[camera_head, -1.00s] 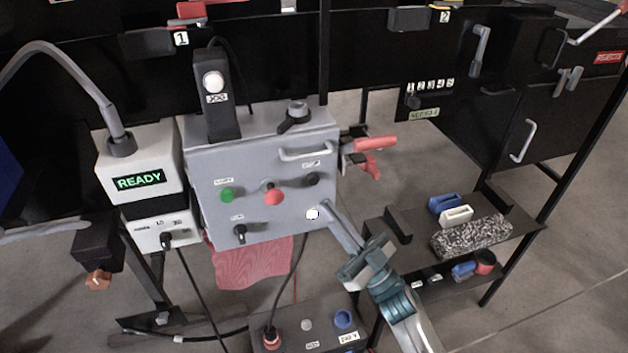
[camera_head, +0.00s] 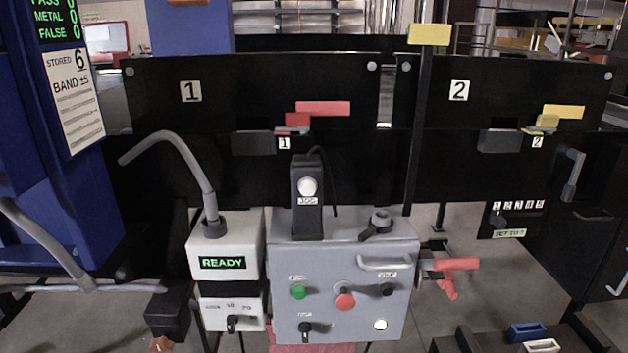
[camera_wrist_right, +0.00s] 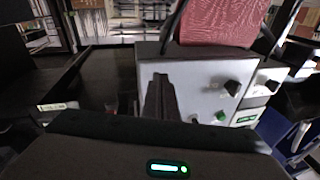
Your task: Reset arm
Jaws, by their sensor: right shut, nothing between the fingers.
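In the wrist view my right gripper (camera_wrist_right: 160,95) shows as dark fingers closed together, with nothing between them. Behind it is the grey control box (camera_wrist_right: 205,75), which appears upside down. The gap between fingers and box is hard to judge. In the head view the control box (camera_head: 345,260) carries a green button (camera_head: 298,292), a red button (camera_head: 345,301), dark knobs and a lit white button (camera_head: 380,325).
A READY display box (camera_head: 225,250) stands left of the control box. A red-handled clamp (camera_head: 455,265) sticks out at its right. A red cloth (camera_wrist_right: 222,20) shows in the wrist view. Black panels (camera_head: 270,90) stand behind. A blue holder (camera_head: 528,332) is on the lower right shelf.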

